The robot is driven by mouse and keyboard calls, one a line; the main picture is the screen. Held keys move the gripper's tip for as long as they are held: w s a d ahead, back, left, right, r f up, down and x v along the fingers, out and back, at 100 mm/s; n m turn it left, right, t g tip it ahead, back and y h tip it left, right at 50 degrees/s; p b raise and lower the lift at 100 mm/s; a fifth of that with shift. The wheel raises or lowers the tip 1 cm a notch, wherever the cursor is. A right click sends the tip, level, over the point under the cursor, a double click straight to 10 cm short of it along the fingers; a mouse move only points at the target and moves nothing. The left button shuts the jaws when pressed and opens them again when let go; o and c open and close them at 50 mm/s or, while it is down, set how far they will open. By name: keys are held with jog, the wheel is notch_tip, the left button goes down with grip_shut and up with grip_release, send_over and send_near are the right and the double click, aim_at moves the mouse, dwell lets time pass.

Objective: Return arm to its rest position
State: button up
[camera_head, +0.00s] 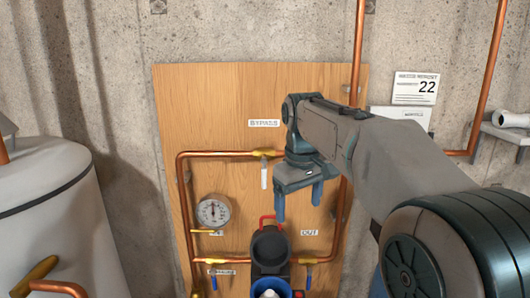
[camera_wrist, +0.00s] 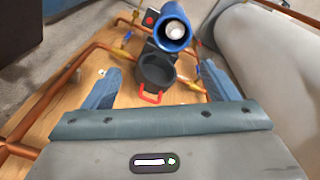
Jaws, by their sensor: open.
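My gripper (camera_head: 298,202) is open in front of the wooden panel (camera_head: 210,110), with its fingers pointing down. Nothing shows between the fingers. It hangs just right of the white-handled valve (camera_head: 264,174) and above the dark open cup-shaped housing (camera_head: 270,245) with a red handle (camera_head: 267,221). In the wrist view the open fingers of my gripper (camera_wrist: 160,88) stand on either side of the red handle (camera_wrist: 151,98) and dark housing (camera_wrist: 156,70), which lie beyond them. A blue cylinder (camera_wrist: 173,28) with a pale core stands past the housing.
Copper pipes (camera_head: 225,154) run over the panel, with a round gauge (camera_head: 213,211) at left. A large pale tank (camera_head: 55,220) stands at the left. A wall shelf (camera_head: 505,134) and a pipe at the right are near my arm. Bare concrete wall (camera_head: 250,30) lies above the panel.

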jog(key=s+d+f+m+t+b, duration=0.1)
jog(key=s+d+f+m, duration=0.2)
jog(key=s+f, duration=0.5)
jog(key=s+d+f+m+t+b, duration=0.1)
jog(key=s+d+f+m+b, duration=0.1)
jog(key=s+f, duration=0.7)
jog(key=s+d+m, duration=0.1)
jog(key=s+d, duration=0.1)
jog(key=s, duration=0.3)
jog(key=shift+d+f+t, duration=0.2)
jog(key=shift+d+t, duration=0.1)
jog(key=shift+w, duration=0.1)
